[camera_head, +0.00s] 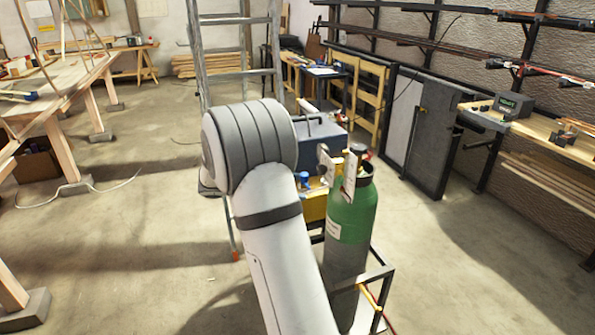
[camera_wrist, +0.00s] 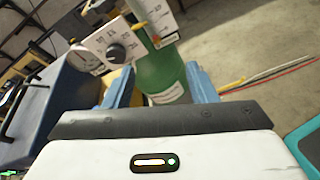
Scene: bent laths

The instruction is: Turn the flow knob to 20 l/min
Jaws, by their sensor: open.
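The flow knob (camera_wrist: 116,53) is a dark round knob on a white plate (camera_wrist: 95,41) with printed numbers, in the upper left of the wrist view. Its pointer setting is too small to read. A white upright scale (camera_wrist: 160,20) stands beside it, above the green gas cylinder (camera_wrist: 165,75). In the head view the cylinder (camera_head: 352,212) stands right of my arm, green above and grey below. My gripper (camera_wrist: 162,84) is open, its blue fingers spread and nothing held between them. The knob lies beyond the left fingertip, apart from it as far as I can tell. My arm hides the gripper in the head view.
A metal cart frame (camera_head: 372,276) surrounds the cylinder's foot. A blue-grey box (camera_head: 322,142) stands behind, also at left in the wrist view (camera_wrist: 50,105). A ladder (camera_head: 200,60) stands behind my arm. A workbench (camera_head: 60,85) is at left; open floor (camera_head: 110,230) lies between.

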